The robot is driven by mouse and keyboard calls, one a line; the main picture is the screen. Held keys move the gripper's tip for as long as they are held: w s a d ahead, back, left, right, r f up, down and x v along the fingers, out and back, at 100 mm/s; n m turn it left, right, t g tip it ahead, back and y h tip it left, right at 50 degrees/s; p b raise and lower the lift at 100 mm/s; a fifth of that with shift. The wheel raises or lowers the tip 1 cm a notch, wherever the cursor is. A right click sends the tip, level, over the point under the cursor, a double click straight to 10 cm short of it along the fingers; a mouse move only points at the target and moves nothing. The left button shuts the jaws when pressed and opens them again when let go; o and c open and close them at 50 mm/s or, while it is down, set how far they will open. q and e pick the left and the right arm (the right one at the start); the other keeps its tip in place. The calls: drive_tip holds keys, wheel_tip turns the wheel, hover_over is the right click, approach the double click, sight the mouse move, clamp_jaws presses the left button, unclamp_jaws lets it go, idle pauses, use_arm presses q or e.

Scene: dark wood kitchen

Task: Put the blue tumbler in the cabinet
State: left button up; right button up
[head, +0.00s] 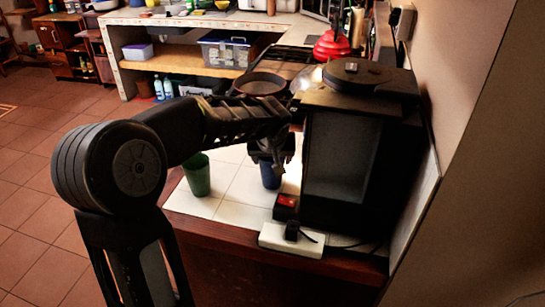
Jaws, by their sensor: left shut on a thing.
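The blue tumbler (270,178) stands upright low over the white tiled counter (233,190), and I cannot tell whether it touches the tiles. My left gripper (270,160) comes from above and is shut on the tumbler's upper part, hiding its rim. My left arm reaches in from the left and across the counter. My right gripper is not in view. I do not make out a cabinet with an opening near the tumbler.
A green cup (197,175) stands left of the tumbler. A large black appliance (350,150) stands close on the right, with a white power strip (290,240) in front. A dark pan (262,83) is behind. Open shelves (180,58) hold bins at the back.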

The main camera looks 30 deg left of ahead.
use_arm(q)
drive_tip(key=shift+d, duration=0.1)
drive_tip(key=shift+f, duration=0.1)
drive_tip(key=shift+f+b, duration=0.15)
drive_tip(key=shift+b, duration=0.2)
drive_tip(key=o, duration=1.4)
drive_tip(key=shift+r, duration=0.2)
drive_tip(key=shift+r+p, duration=0.15)
drive_tip(key=shift+p, duration=0.15)
drive_tip(key=shift+s+d+r, duration=0.15)
drive_tip(key=shift+r, duration=0.15)
drive_tip(key=b+v, duration=0.1)
drive_tip(key=v, duration=1)
